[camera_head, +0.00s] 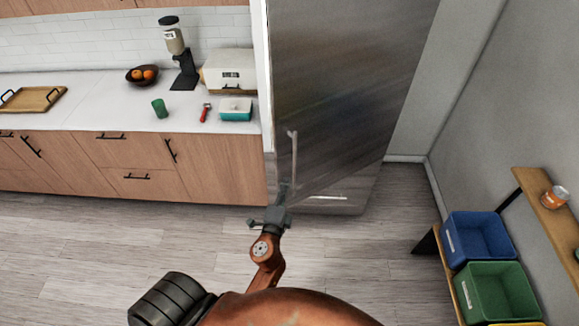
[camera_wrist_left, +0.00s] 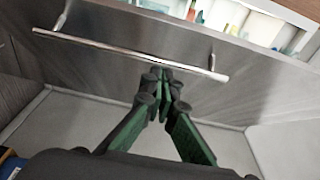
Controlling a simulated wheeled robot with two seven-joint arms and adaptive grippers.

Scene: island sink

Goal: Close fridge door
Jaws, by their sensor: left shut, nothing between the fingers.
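The steel fridge door (camera_head: 345,85) stands at an angle, its lower edge slanting out over the lower drawer front, so it looks partly open. Its long bar handle (camera_head: 294,155) is near the door's left edge; in the left wrist view the handle (camera_wrist_left: 120,53) crosses the steel face. My left gripper (camera_head: 285,188) is at the handle's lower end; in the left wrist view its fingertips (camera_wrist_left: 163,72) are together, close to the bar, with nothing between them. Whether they touch the door is unclear. My right gripper is not in view.
Pale shelving with small coloured items (camera_wrist_left: 245,20) shows past the steel edge. The lower drawer has a horizontal handle (camera_head: 325,197). A counter (camera_head: 90,112) is left. A blue bin (camera_head: 478,238) and green bin (camera_head: 497,293) are right. Floor between is clear.

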